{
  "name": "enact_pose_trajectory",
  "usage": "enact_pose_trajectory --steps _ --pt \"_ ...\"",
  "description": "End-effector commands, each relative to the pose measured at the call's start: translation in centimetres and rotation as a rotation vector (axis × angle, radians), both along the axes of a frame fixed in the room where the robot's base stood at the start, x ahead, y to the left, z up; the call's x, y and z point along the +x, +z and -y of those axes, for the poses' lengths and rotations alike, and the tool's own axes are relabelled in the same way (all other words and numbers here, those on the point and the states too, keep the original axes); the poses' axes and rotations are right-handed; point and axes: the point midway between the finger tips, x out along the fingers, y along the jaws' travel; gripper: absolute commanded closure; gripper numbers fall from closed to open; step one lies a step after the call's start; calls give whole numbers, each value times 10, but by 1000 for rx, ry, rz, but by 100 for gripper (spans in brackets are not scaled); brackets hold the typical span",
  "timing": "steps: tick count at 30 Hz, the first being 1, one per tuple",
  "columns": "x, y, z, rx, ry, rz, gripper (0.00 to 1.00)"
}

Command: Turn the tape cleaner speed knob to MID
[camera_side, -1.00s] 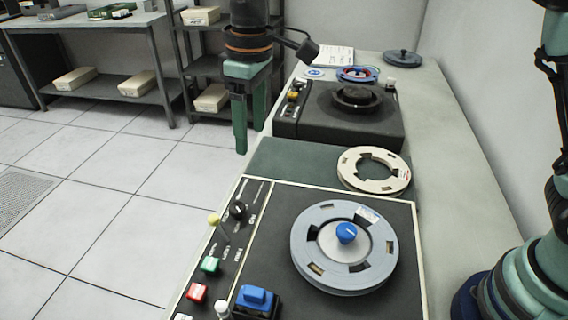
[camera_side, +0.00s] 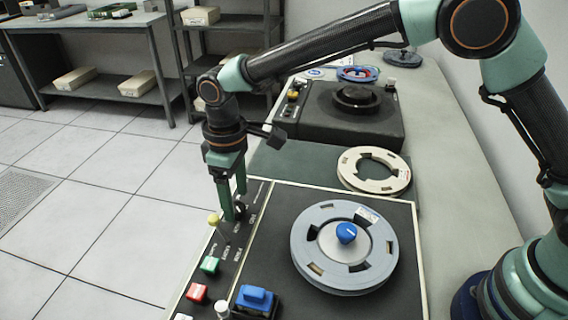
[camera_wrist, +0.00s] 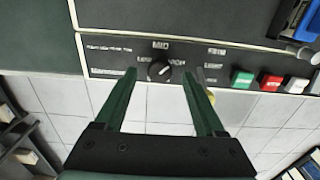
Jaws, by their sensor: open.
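The black speed knob (camera_wrist: 159,71) sits on the front strip of the near tape machine (camera_wrist: 250,32), beneath a MID label (camera_wrist: 160,44). A white line marks its face and seems to point to the upper right in the wrist view, away from straight up at MID; small labels flank it. In the side view the knob (camera_side: 241,210) is partly hidden by a finger. My gripper (camera_side: 232,204) points down at the knob. Its green fingers are open, one on each side of the knob (camera_wrist: 159,76), with gaps in the wrist view. I cannot tell whether the tips reach knob height.
Beside the knob stand a yellow-tipped lever (camera_side: 214,219), a green button (camera_side: 210,264) and a red button (camera_side: 197,292). A blue switch (camera_side: 256,298) and a grey reel (camera_side: 318,275) are on the same machine. A cream reel (camera_side: 352,174) lies behind.

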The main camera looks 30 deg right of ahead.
Motion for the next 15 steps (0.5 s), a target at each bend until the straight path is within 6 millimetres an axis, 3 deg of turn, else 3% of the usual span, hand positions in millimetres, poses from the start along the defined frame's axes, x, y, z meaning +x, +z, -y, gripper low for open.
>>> enact_pose_trajectory --steps 5,14,15 --pt "0 -14 0 0 0 0 28" --pt "0 -16 0 0 0 0 28" --pt "0 -16 0 0 0 0 36"
